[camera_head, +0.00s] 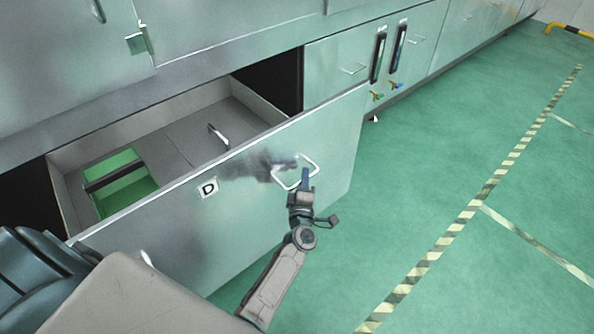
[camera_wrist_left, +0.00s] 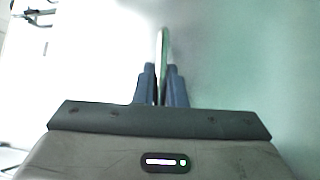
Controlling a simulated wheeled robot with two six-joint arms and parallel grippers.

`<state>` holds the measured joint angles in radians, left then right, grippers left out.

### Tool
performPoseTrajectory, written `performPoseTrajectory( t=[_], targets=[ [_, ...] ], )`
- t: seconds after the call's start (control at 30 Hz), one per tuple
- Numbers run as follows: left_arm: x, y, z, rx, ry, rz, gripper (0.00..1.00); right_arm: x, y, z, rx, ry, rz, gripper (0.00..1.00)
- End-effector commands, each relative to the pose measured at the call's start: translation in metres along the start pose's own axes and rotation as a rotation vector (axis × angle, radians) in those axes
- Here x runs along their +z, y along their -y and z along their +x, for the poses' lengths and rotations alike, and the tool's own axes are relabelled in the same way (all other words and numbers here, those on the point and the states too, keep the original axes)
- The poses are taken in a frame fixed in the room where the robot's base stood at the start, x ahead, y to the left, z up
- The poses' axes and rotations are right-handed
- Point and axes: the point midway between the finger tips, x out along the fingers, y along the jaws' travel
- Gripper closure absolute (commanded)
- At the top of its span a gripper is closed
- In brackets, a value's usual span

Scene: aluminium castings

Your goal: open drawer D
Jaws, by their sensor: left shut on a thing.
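Drawer D (camera_head: 240,200) is pulled out from the cabinet, with its inside showing from above. Its front carries a white label with a black D (camera_head: 208,188). A pale wire handle (camera_head: 312,164) sits on the front, right of the label. My left gripper (camera_head: 304,176) is at this handle, shut on it. In the left wrist view the handle (camera_wrist_left: 162,45) stands between the two blue fingers of my left gripper (camera_wrist_left: 161,84). My right gripper is not in view.
Inside the drawer are a green compartment (camera_head: 122,182) and a curved metal piece (camera_head: 217,135). Closed cabinet fronts (camera_head: 345,60) stand to the right, with gauges and small yellow and blue valves. Green floor (camera_head: 420,180) with striped tape is clear at the right.

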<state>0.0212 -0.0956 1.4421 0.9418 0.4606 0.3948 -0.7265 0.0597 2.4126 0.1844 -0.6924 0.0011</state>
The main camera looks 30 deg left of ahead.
Motion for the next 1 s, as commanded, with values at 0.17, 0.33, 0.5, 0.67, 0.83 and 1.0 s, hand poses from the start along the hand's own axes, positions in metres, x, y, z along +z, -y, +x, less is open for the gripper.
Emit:
performPoseTrajectory(
  t=[0.17, 0.33, 0.5, 0.67, 0.83, 1.0],
  targets=[
    [0.0063, -0.0006, -0.0068, -0.002, 0.0, 0.0, 1.0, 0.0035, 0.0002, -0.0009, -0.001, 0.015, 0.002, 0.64],
    [0.0071, -0.0009, -0.0076, -0.001, 0.0, 0.001, 1.0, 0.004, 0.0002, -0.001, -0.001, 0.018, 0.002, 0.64],
    [0.007, -0.0008, -0.0075, -0.001, 0.0, 0.001, 1.0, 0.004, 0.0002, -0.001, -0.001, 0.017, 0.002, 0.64],
    [0.0069, -0.001, -0.0074, -0.001, 0.0, 0.0, 0.68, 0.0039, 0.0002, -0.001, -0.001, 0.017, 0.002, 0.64],
    [0.0069, -0.0014, -0.0071, -0.001, 0.0, 0.0, 0.68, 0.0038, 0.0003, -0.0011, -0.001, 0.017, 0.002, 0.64],
    [0.007, -0.0011, -0.0103, -0.001, 0.0, 0.0, 0.68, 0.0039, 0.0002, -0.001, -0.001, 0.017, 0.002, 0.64]
  ],
)
